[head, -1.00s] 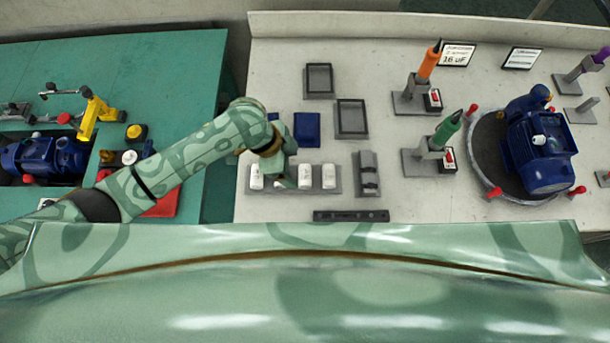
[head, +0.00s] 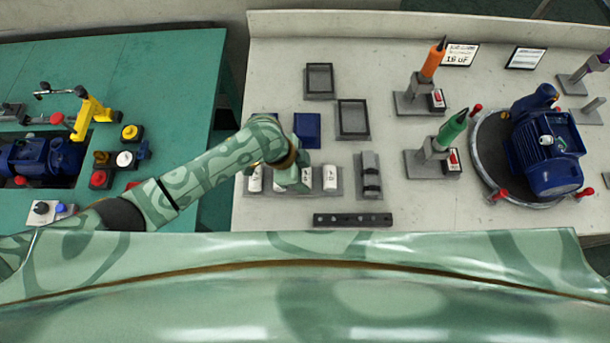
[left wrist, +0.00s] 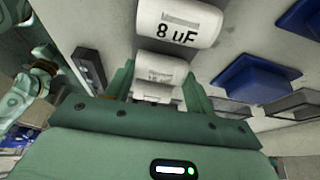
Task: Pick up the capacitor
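White cylindrical capacitors stand in a row in a grey rack on the bench; one (head: 255,179) is at the left end, another (head: 330,178) at the right end. My left gripper (head: 292,180) is low over the middle of the row and hides part of it. In the left wrist view its two fingers (left wrist: 158,85) stand apart on either side of a white capacitor (left wrist: 160,72), with its label too small to read. Contact cannot be told. A nearer-looking capacitor (left wrist: 180,22) beyond it shows "8 uF". My right gripper does not show.
A blue tray (head: 307,130) and dark trays (head: 352,118) lie behind the row. A black bar (head: 352,219) lies in front, a grey holder (head: 370,178) to the right. Orange (head: 433,60) and green (head: 452,130) tools stand in holders. A blue motor (head: 545,155) sits far right.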

